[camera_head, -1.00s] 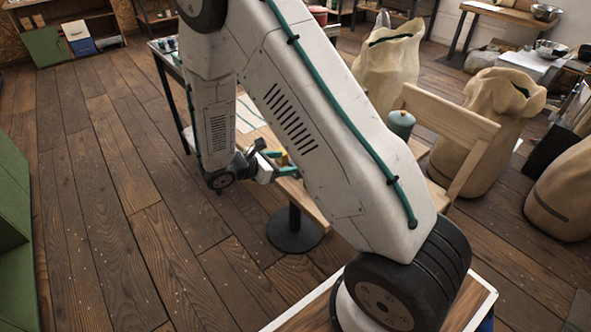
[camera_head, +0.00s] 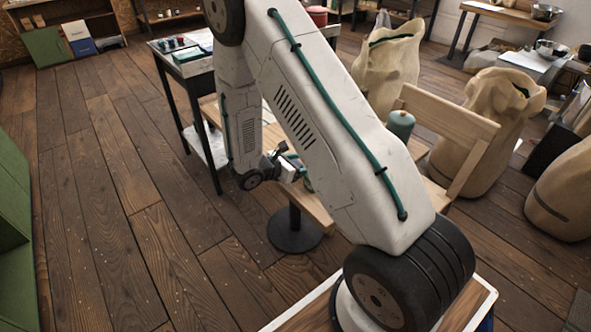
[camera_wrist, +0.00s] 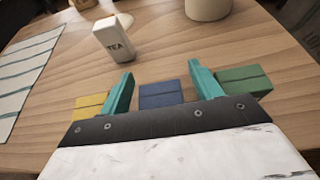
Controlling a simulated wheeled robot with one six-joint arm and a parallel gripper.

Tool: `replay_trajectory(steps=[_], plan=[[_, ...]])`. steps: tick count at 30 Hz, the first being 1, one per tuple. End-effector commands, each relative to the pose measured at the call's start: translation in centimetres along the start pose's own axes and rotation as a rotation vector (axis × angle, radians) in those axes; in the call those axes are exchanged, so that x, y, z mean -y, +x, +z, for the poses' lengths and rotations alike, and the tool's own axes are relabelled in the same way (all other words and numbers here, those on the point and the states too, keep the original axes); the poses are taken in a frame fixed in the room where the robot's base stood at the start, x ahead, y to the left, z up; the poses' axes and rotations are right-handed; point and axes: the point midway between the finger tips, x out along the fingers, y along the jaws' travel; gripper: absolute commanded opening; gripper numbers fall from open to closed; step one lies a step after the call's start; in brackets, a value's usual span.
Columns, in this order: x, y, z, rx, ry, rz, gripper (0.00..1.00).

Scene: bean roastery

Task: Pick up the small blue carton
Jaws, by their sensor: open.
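The small blue carton (camera_wrist: 160,94) lies on the wooden table (camera_wrist: 175,40) in the wrist view. My gripper (camera_wrist: 165,82) is open, with its two teal fingers to the left and right of the carton. The carton shows in the gap between them, its near part hidden by the gripper's dark base. I cannot tell whether the fingers touch it. In the head view, my gripper (camera_head: 296,170) is mostly hidden behind my arm, and I do not make out the blue carton there.
A yellow carton (camera_wrist: 89,105) lies beside the left finger and a green carton (camera_wrist: 244,80) beside the right finger. A white TEA box (camera_wrist: 113,38) stands beyond. A striped cloth (camera_wrist: 25,75) lies left. A wooden chair (camera_head: 450,125) stands right of the table.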

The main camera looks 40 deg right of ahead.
Motion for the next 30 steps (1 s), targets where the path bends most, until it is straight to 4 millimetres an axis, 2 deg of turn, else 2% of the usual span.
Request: replay_trajectory(steps=[1,6,15,20,30], plan=[[0.0,0.0,0.0,0.0,0.0,0.0,0.61],[0.0,0.0,0.0,0.0,0.0,0.0,0.16],[0.0,-0.1,0.1,0.0,0.0,0.001,0.16],[-0.1,-0.5,0.9,0.0,0.002,0.001,0.16],[-0.1,-2.8,6.6,0.0,0.006,0.003,0.16]])
